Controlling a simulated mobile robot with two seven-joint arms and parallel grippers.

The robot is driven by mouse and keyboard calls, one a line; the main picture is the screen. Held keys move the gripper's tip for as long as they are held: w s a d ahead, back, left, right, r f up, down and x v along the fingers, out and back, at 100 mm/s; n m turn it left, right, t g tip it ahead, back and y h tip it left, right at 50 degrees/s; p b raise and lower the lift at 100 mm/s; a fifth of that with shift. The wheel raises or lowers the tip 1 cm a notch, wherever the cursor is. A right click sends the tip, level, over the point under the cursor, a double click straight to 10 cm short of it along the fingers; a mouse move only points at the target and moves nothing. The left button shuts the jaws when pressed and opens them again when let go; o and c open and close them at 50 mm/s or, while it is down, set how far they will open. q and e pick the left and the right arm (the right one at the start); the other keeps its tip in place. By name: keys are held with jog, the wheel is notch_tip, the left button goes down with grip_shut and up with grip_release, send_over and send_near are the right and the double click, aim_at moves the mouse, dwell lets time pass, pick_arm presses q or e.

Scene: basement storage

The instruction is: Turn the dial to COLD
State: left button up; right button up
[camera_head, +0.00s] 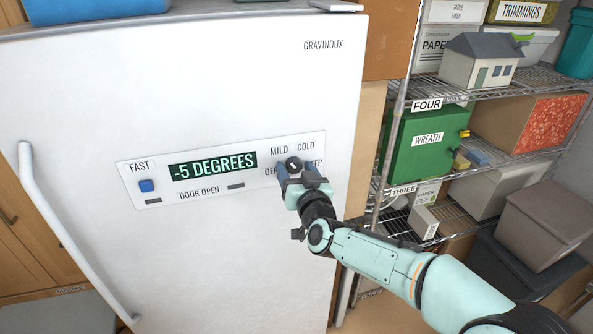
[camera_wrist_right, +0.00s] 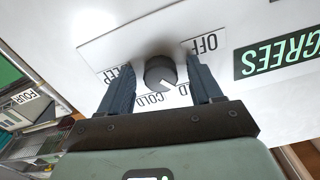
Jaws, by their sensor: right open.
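The dial (camera_head: 293,163) is a dark round knob on the white control panel (camera_head: 160,192) of the fridge. The labels OFF, MILD, COLD and DEEP surround it, partly covered by my gripper. In the right wrist view, the dial (camera_wrist_right: 160,72) appears upside down, and its white mark points toward the gap between MILD and COLD. My right gripper (camera_head: 298,172) is open at the panel. In the wrist view, its fingers (camera_wrist_right: 160,80) stand on either side of the dial, with visible gaps. My left gripper is out of view.
The panel's display (camera_head: 213,164) reads -5 DEGREES, with a blue FAST button (camera_head: 147,186) to its left. A long white door handle (camera_head: 70,230) runs down the fridge's left side. Wire shelves with a green WREATH box (camera_head: 425,145) stand right of the fridge.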

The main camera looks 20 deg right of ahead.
jog(key=c, duration=1)
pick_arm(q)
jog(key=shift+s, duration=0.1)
pick_arm(e)
jog(key=shift+c, duration=0.2)
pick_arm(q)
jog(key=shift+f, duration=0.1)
pick_arm(e)
jog(key=shift+s+f+m+b, duration=0.1)
jog(key=shift+m+b, duration=0.95)
jog(key=shift+m, duration=0.45)
jog(key=m+b, duration=0.1)
jog(key=m, duration=0.1)
jog(key=shift+m, duration=0.3)
jog(key=m+b, duration=0.2)
jog(key=m, duration=0.2)
jog(key=shift+a, duration=0.1)
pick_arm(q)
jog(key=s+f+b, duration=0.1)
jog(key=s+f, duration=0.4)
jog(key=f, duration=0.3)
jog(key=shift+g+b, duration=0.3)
pick_arm(e)
jog(key=shift+r+m, duration=0.15)
jog(key=shift+m, duration=0.9)
jog(key=shift+r+m, duration=0.1)
jog(key=shift+m, duration=0.95)
